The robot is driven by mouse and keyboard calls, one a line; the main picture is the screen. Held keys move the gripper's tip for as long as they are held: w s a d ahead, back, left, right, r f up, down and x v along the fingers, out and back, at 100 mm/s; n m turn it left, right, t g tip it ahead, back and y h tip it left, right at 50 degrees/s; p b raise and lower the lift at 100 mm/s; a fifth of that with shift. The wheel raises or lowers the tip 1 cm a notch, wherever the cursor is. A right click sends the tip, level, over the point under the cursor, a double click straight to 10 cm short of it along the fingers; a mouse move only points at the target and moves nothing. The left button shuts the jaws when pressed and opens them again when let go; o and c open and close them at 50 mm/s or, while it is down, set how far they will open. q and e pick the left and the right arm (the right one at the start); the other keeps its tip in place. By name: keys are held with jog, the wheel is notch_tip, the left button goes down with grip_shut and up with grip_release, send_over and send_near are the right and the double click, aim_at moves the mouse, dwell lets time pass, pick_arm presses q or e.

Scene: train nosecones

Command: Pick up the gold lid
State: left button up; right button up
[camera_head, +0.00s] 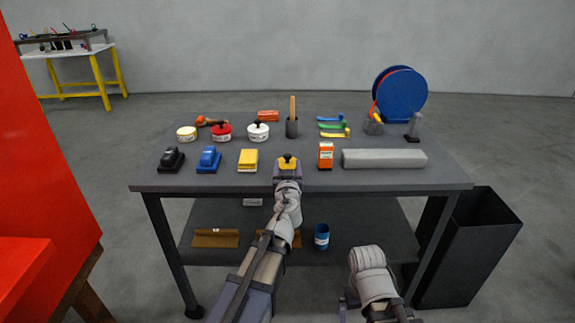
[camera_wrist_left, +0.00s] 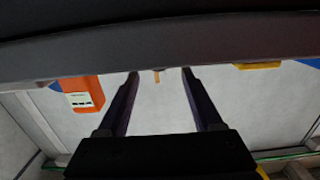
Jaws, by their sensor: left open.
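The gold lid (camera_head: 289,163), yellow with a black knob, shows near the front middle of the table in the head view. My left gripper (camera_head: 288,174) is open, with its purple fingers right at the lid in that view. I cannot tell whether they touch it. In the left wrist view, which looks upside down, the fingers of my left gripper (camera_wrist_left: 158,85) stand apart with a gap between them. I cannot make out the lid there. My right arm shows at the lower right of the head view, but its gripper does not.
On the table (camera_head: 220,180), a yellow box (camera_head: 248,160) stands left of my gripper and an orange box (camera_head: 325,155) right of it. A grey block (camera_head: 384,158) lies farther right. Tins and tools stand behind. A black bin (camera_head: 465,250) stands at the right.

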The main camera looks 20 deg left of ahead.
aim_at(288, 158)
pick_arm(q)
jog(key=shift+x, duration=3.1)
jog(key=shift+r, duration=0.1)
jog(key=shift+s, duration=0.1)
jog(key=shift+c, duration=0.4)
grip_shut()
